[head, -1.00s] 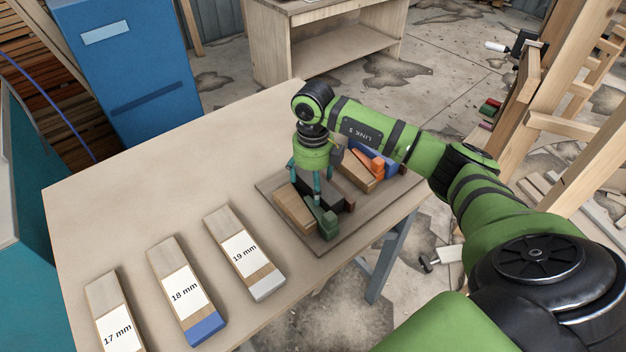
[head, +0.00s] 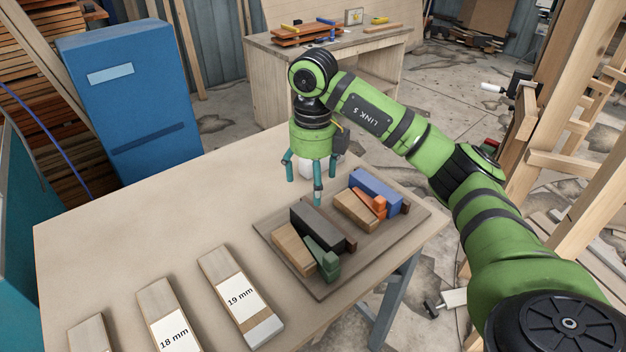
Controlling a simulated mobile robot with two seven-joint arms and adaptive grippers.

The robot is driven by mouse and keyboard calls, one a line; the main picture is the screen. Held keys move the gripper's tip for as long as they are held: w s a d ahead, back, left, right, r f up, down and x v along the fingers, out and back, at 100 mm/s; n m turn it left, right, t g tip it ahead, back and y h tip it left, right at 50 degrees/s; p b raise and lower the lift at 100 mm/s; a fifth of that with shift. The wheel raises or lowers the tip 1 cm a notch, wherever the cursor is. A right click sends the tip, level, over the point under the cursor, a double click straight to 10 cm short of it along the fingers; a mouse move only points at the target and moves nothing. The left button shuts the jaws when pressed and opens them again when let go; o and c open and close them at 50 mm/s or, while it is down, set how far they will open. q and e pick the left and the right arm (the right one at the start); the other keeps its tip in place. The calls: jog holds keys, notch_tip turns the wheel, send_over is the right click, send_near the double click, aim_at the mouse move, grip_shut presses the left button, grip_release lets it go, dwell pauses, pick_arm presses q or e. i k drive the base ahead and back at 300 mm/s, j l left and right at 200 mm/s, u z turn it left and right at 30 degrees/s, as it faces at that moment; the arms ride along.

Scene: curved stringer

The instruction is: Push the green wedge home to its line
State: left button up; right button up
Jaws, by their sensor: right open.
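The green wedge (head: 320,257) lies on the dark board (head: 365,257), between a light wood block (head: 293,248) and a dark grey block (head: 317,226). Its thick, block-like end faces the near edge of the board. I cannot make out its line at this size. My right gripper (head: 304,190) is open and empty, with fingers pointing down, above the area behind the dark grey block. It is apart from the wedge. My left gripper is not in view.
An orange wedge (head: 370,201) sits between another light wood block (head: 355,211) and a blue block (head: 377,187) on the same board. Labelled wooden gauge blocks, such as the 19 mm one (head: 240,297), lie at the left front. The table's left middle is clear.

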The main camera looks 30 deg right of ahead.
aim_at(327, 266)
jog(key=z, duration=1.1)
